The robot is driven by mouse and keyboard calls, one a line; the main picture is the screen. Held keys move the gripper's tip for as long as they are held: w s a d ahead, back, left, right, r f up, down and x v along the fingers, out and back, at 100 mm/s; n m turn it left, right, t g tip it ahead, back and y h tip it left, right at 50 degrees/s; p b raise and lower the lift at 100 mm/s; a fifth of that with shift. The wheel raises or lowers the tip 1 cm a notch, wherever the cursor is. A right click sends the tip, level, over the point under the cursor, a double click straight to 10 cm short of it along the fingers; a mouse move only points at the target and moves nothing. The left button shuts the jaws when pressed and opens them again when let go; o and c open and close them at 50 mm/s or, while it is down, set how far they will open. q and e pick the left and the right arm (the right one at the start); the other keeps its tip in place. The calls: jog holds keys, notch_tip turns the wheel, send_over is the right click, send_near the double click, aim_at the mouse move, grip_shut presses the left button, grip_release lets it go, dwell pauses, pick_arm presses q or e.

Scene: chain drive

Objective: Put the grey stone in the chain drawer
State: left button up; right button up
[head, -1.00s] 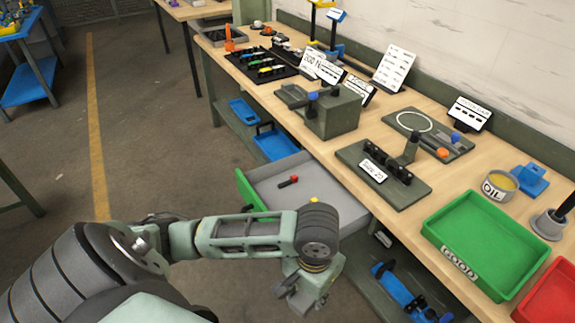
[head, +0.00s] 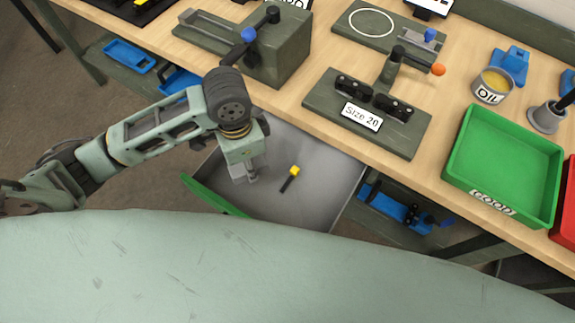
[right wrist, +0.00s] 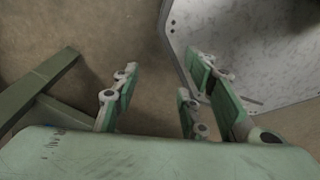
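The open drawer (head: 320,192), with grey inside and a green front (head: 212,195), stands out below the bench edge. I take it to be the chain drawer, though no label on it shows. A small dark piece with a yellow end (head: 291,177) lies inside. My left gripper (head: 246,176) points down over the drawer's left part, left of that piece. Its fingers are too small to tell if they are open or hold something. I cannot make out a grey stone in either view. My right gripper (right wrist: 160,105) is open and empty in the right wrist view, with brown floor between its fingers.
The bench bears a Size 20 fixture (head: 365,112), a grey block with a lever (head: 265,60), an oil tin (head: 491,86) and a green tray (head: 505,160). Blue items (head: 395,207) lie on a lower shelf. A pale speckled panel (right wrist: 240,40) is near the right gripper.

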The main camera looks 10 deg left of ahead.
aim_at(260, 158)
pick_arm(q)
jog(key=w+m+b, duration=0.1)
jog(key=m, duration=0.2)
jog(key=w+d+f+m+b, duration=0.1)
jog(key=m, duration=0.2)
jog(key=w+d+f+m, duration=0.1)
jog(key=m, duration=0.2)
jog(key=shift+w+m+b, duration=0.15)
jog(key=shift+m+b, duration=0.25)
jog(key=w+f+m+b, duration=0.3)
jog(key=w+m+b, duration=0.4)
jog(key=m, duration=1.3)
jog(key=f, duration=0.2)
jog(key=f+p, duration=0.1)
jog(key=f, duration=0.1)
jog(key=w+f, duration=0.1)
jog(key=f, duration=0.1)
jog(key=shift+w+d+p, duration=0.1)
jog(key=shift+d+p, duration=0.2)
jog(key=shift+d, duration=0.05)
notch_tip(260, 158, down, 3)
jog(key=shift+f, duration=0.1)
pick_arm(e)
notch_tip(260, 158, down, 9)
jog(key=s, duration=0.2)
jog(key=shift+s+d, duration=0.3)
jog(key=shift+d, duration=0.15)
pick_arm(q)
jog(key=shift+f, duration=0.1)
jog(key=o, duration=0.9)
